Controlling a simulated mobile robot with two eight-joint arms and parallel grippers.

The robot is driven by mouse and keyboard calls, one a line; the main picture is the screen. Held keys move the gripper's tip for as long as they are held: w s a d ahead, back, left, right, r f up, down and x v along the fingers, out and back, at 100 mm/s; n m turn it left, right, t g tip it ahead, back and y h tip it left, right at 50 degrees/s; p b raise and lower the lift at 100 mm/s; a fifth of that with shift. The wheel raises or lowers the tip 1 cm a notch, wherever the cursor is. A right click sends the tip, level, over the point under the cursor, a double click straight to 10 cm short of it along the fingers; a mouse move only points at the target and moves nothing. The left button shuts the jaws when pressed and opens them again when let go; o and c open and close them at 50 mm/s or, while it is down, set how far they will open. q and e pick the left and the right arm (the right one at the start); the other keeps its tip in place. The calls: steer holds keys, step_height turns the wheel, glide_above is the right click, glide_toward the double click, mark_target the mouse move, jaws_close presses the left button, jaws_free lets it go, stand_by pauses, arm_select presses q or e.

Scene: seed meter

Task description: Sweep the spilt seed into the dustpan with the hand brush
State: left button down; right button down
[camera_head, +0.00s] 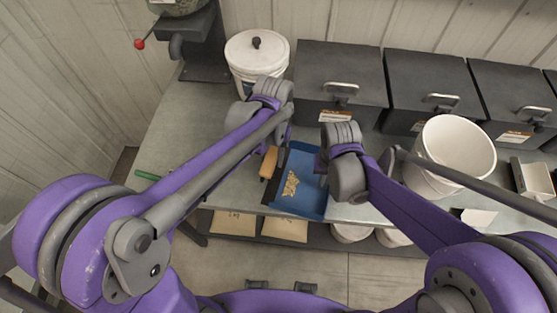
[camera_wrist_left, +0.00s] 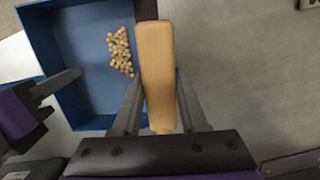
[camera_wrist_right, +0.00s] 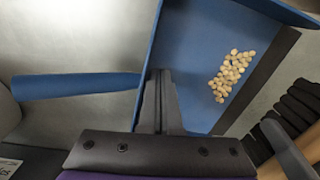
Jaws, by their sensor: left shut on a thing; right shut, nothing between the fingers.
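The blue dustpan (camera_head: 312,205) lies on the bench near its front edge. The pale seed (camera_head: 291,184) is in a heap inside the pan, also clear in the right wrist view (camera_wrist_right: 231,73). The hand brush (camera_head: 269,162) has a wooden body, seen close in the left wrist view (camera_wrist_left: 156,70), beside the pan. My left gripper (camera_wrist_left: 158,95) is shut on it. The bristles (camera_wrist_right: 292,108) are dark in the right wrist view. My right gripper (camera_wrist_right: 160,78) is shut and empty at the pan's wall, near its blue handle (camera_wrist_right: 75,85).
A white lidded bucket (camera_head: 257,62) and a row of dark bins (camera_head: 340,85) stand behind. An open white bucket (camera_head: 450,155) is to the right. A green tool (camera_head: 147,175) lies at the left. The bench is clear between the pan and the bins.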

arm_select(q)
steer(key=shift+w+a+r, duration=0.2)
steer(key=shift+a+r, duration=0.4)
steer(key=shift+a, duration=0.35)
steer(key=shift+w+a+r, duration=0.2)
steer(key=shift+a+r, duration=0.4)
steer(key=shift+a, duration=0.35)
